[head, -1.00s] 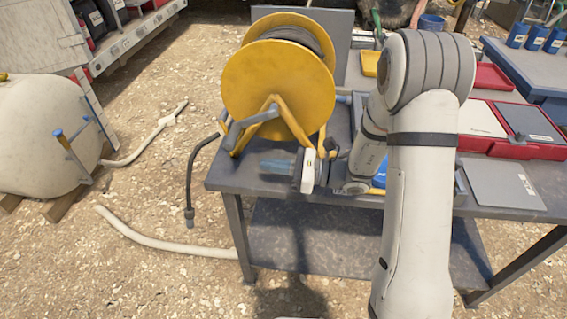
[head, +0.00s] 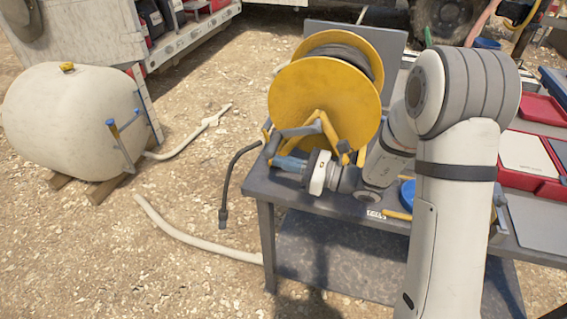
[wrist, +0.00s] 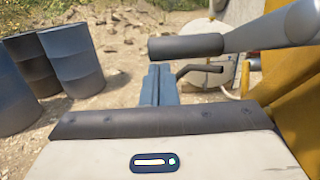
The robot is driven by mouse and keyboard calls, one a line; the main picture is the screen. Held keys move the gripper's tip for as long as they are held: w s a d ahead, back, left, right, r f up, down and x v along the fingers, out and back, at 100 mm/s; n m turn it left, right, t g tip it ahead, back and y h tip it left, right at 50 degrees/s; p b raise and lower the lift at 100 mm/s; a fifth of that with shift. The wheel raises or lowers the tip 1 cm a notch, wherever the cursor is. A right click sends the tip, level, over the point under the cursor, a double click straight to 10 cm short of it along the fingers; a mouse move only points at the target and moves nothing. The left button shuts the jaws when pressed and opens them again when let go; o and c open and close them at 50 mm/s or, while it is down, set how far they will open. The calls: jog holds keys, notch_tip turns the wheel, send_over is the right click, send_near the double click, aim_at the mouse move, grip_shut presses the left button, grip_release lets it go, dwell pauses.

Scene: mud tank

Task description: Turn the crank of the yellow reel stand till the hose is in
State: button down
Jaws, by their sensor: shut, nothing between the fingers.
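The yellow reel stand (head: 320,98) stands on the left end of the grey workbench, dark hose (head: 345,55) wound on its drum. A length of black hose (head: 231,175) hangs over the bench edge, its end low by the ground. The grey crank arm (head: 302,130) points left, with a dark handle (head: 272,146) at its end. In the wrist view the handle (wrist: 187,46) and crank arm (wrist: 268,30) cross the top. My gripper (head: 277,161) has its blue fingers shut and empty, just below the handle; whether they touch is unclear. The fingers also show in the wrist view (wrist: 160,72).
The bench (head: 268,188) holds a blue round item (head: 407,193) and red trays (head: 541,110) to the right. A cream tank (head: 70,120) and a pale pipe (head: 190,237) lie left on gravel. Blue drums (wrist: 70,60) stand apart in the wrist view.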

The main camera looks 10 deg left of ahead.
jog(key=shift+a+r, duration=0.2)
jog(key=shift+a, duration=0.1)
